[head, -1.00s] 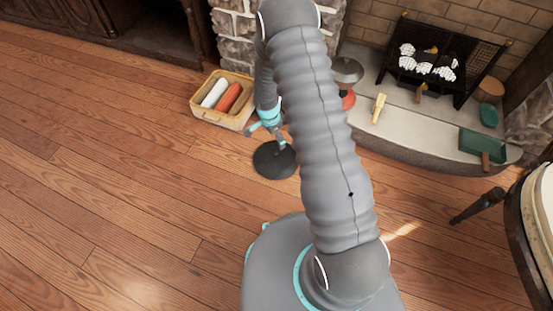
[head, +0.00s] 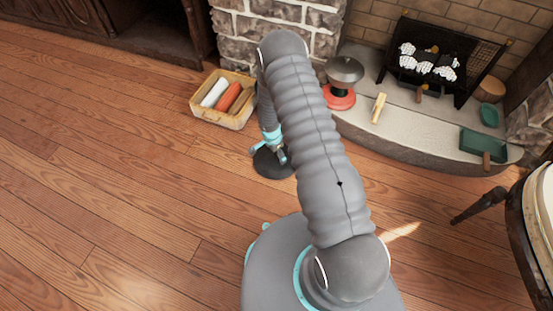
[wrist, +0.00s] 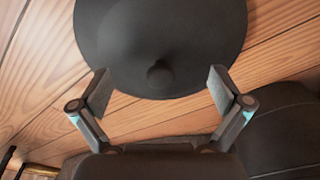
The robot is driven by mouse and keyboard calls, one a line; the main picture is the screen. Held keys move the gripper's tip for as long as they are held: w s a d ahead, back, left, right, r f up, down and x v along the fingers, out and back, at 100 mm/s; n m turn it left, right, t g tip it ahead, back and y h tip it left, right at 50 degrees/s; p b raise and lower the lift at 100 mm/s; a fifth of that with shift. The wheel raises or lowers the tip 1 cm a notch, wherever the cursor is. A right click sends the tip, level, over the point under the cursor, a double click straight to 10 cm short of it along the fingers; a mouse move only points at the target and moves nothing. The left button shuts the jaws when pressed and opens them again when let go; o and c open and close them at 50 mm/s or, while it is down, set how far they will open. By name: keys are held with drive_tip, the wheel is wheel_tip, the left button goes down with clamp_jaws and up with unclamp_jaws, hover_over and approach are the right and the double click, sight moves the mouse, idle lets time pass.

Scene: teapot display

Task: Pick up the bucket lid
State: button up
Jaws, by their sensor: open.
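The bucket lid (head: 262,165) is a dark round disc lying on the wooden floor, left of my arm in the head view. In the wrist view the lid (wrist: 110,40) fills the top middle, with a small round knob (wrist: 160,75) near its lower edge. My gripper (wrist: 160,90) is open and empty, with one finger on each side of the knob in the picture. In the head view my gripper (head: 269,149) is just over the lid and hides part of it. I cannot tell whether the fingers touch the lid.
A yellow bin (head: 236,119) with white and orange rolls stands left of the lid. A dark chair or table edge is at far right. The floor at left is clear.

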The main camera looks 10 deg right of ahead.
drive_tip(key=shift+f, duration=0.5)
drive_tip(key=shift+d, duration=0.1)
drive_tip(key=c, duration=1.8)
drive_tip(key=shift+o, duration=0.2)
